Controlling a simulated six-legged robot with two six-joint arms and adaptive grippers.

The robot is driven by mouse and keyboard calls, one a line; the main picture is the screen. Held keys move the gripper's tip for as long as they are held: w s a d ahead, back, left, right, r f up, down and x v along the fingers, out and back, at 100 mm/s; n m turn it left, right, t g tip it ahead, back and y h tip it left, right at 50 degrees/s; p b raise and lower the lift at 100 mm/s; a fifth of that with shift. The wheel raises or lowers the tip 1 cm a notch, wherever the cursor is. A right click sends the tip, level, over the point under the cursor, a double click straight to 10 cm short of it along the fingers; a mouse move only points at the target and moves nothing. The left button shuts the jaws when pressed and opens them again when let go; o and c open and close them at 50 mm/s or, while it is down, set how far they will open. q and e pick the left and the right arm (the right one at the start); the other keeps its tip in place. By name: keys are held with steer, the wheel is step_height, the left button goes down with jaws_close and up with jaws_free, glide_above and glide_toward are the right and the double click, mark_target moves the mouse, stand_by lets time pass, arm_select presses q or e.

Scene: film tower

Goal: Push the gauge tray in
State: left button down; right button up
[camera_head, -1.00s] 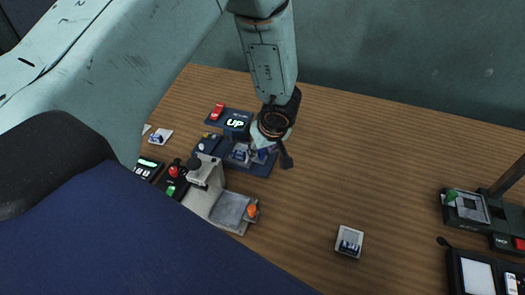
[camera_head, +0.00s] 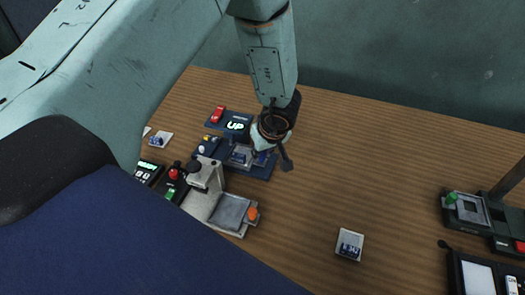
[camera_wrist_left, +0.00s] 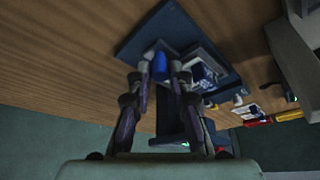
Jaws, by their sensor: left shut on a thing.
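My left gripper (camera_head: 284,157) comes down over the right end of a dark blue station (camera_head: 258,172). In the left wrist view its fingers (camera_wrist_left: 160,72) are shut on a blue knob (camera_wrist_left: 161,63). The knob sits beside a small grey tray (camera_wrist_left: 207,68) on the station plate. In the head view this tray (camera_head: 240,156) shows left of the gripper, and the fingertips partly hide the knob. A second grey tray (camera_head: 230,212) with an orange knob (camera_head: 252,214) sits at a grey press stand (camera_head: 206,174). My right gripper is not in view.
A lit "UP" display (camera_head: 236,126) stands behind the station. A red button box (camera_head: 173,178) is left of the stand. A loose white tile (camera_head: 349,244) lies on the open wood at front right. A device with a green knob (camera_head: 451,198) stands far right.

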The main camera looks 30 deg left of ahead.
mark_target(248, 158)
arm_select(q)
steer(key=shift+s+a+p, duration=0.15)
steer(key=shift+s+a, duration=0.1)
steer(key=shift+a, duration=0.7)
steer(key=shift+s+a+p, duration=0.15)
steer(key=shift+s+a, duration=0.1)
steer(key=shift+a, duration=0.7)
steer(key=shift+w, duration=0.1)
steer(key=c, duration=1.2)
jaws_free()
steer(key=shift+a, duration=0.15)
steer(key=shift+d, duration=0.25)
